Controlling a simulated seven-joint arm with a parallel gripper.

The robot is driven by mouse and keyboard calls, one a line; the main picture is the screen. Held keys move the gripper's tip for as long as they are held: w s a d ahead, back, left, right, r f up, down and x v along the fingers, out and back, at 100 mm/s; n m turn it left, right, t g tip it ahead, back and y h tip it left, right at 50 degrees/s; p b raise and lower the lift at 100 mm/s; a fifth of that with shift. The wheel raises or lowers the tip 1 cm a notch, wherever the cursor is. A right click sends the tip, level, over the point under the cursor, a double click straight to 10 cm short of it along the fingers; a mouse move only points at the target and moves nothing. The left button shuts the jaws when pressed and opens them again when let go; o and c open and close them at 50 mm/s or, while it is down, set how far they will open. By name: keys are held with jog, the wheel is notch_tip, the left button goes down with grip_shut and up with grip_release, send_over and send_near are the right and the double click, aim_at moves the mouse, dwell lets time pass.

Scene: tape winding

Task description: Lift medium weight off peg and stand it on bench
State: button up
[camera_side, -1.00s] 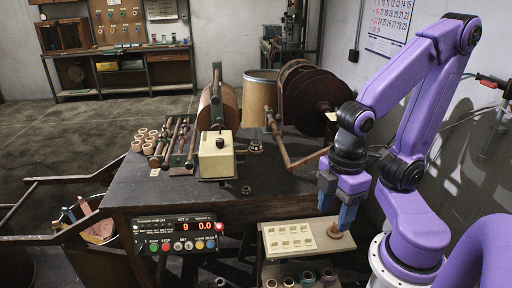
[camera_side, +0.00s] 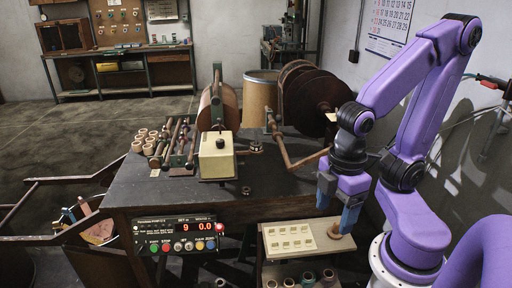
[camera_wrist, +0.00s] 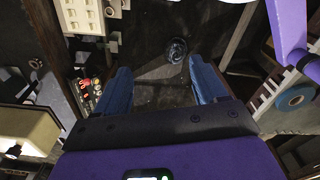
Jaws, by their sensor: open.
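My gripper (camera_side: 338,206) is open, with its blue fingers pointing down over the right end of the low shelf beside the bench. In the wrist view the two blue fingers (camera_wrist: 160,88) are spread with nothing held between them. A small dark round piece (camera_side: 246,190) sits on the front of the bench (camera_side: 140,190), well left of my gripper; it looks like a weight. A dark round piece (camera_wrist: 177,50) also shows beyond the fingertips in the wrist view. I cannot tell which piece is the medium weight, and I cannot make out the peg.
A pale slotted panel (camera_side: 289,238) and a tan disc (camera_side: 340,233) lie on the low shelf. A control box with a red display (camera_side: 180,235) hangs at the bench front. A cream block (camera_side: 217,155) and several tan rolls (camera_side: 145,138) stand on the bench.

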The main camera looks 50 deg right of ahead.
jog(key=w+a+r+m+t, duration=0.1)
jog(key=w+a+r+m, duration=0.15)
jog(key=w+m, duration=0.6)
jog(key=w+d+r+m+h, duration=0.1)
jog(key=w+d+m, duration=0.15)
jog(key=w, duration=0.45)
jog(key=w+d+r+m+h, duration=0.1)
jog(key=w+d+r+m, duration=0.15)
jog(key=w, duration=0.55)
jog(key=m+t+h, duration=0.1)
jog(key=m+h, duration=0.1)
jog(key=m, duration=1)
send_over(256, 142)
jog(key=a, duration=0.2)
jog(key=shift+n, duration=0.25)
jog(key=f, duration=0.9)
jog(key=shift+s+d, duration=0.25)
jog(key=shift+s, duration=0.15)
jog(key=shift+x, duration=2.55)
jog(key=shift+s+a, duration=0.1)
jog(key=shift+a, duration=0.05)
jog(key=c, duration=1.3)
jog(key=shift+o, duration=0.2)
notch_tip(256, 142, up, 10)
